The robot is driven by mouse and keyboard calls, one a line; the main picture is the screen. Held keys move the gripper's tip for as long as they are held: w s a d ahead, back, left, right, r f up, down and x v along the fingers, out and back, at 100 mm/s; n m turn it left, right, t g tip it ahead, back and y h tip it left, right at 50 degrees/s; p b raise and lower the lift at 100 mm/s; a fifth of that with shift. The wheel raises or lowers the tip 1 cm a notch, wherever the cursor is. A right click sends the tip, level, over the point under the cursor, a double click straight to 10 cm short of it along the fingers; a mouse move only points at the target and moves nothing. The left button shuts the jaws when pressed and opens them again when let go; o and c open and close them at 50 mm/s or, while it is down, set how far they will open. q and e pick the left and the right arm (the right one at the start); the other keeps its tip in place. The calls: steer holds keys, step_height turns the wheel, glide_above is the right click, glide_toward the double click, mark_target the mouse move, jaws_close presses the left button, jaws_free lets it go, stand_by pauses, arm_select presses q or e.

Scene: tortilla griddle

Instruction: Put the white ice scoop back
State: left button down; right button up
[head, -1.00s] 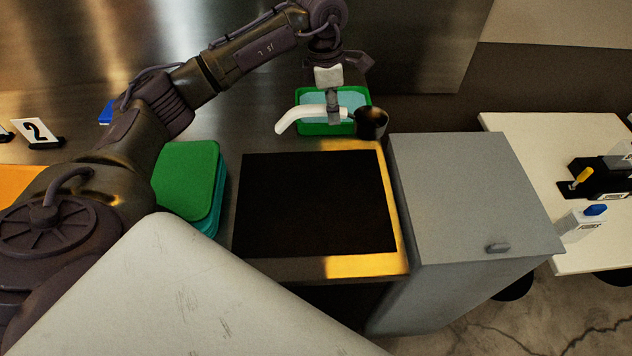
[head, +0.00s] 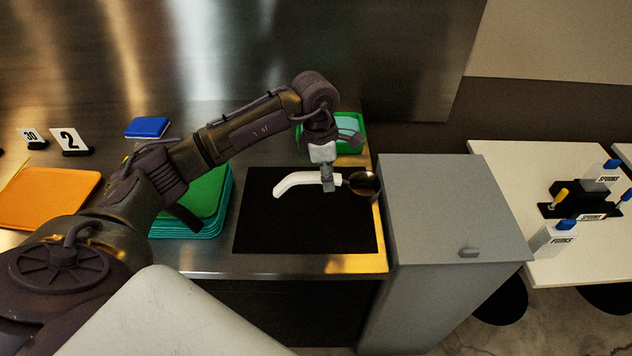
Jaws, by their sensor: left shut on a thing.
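The white ice scoop has a curved white handle (head: 297,182) pointing left and a dark, shiny round bowl (head: 363,184) at its right end. My left gripper (head: 327,184) reaches down from above and is shut on the scoop between handle and bowl. The scoop shows over the far part of a black rectangular mat (head: 290,228); I cannot tell its height above the mat. A green tub (head: 359,144) with a light blue inside stands behind, partly hidden by my left gripper. My right gripper is not in view.
A grey lidded bin (head: 450,210) stands right of the steel counter. Green trays or boards (head: 207,200) are stacked left of the mat. A white table (head: 505,180) is at right.

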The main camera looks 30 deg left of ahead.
arm_select(q)
steer(key=a+f, duration=0.1)
steer(key=a+f+p, duration=0.1)
steer(key=f, duration=0.1)
steer(key=a+f+p, duration=0.1)
steer(key=shift+w+f, duration=0.3)
steer(key=shift+f, duration=0.1)
steer(key=shift+f+p, duration=0.3)
steer(key=shift+f, duration=0.25)
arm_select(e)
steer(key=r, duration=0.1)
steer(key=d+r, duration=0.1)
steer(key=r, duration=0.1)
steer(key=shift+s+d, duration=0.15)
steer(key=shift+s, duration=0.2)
arm_select(q)
steer(key=shift+f, duration=0.1)
steer(key=c, duration=1.3)
jaws_free()
steer(key=shift+f, duration=0.1)
steer(key=o, duration=0.4)
steer(key=shift+o, duration=0.2)
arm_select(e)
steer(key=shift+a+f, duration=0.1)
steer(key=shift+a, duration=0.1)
